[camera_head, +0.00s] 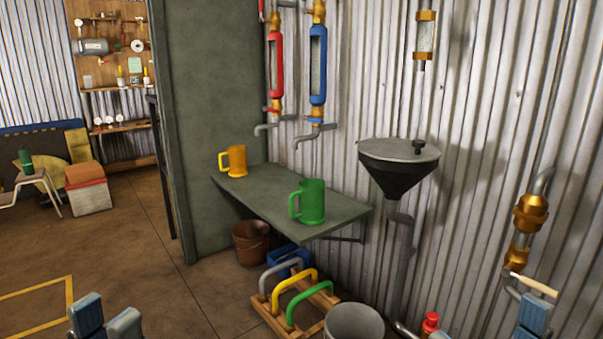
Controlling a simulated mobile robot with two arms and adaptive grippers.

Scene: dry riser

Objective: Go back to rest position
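My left gripper (105,316) shows at the bottom left edge. Its two blue-grey fingertips are a little apart, with nothing seen between them, over the floor. My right gripper (532,314) is at the bottom right corner. A green mug (311,202) and an orange mug (234,160) stand upright on the grey-green shelf (268,195), away from both grippers.
A black funnel (392,176) with a grey lid is on the corrugated wall. Below the shelf are a brown bucket (250,242), a wooden rack (264,304) with coloured handles and a grey bucket (354,325). Open floor (120,240) lies to the left.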

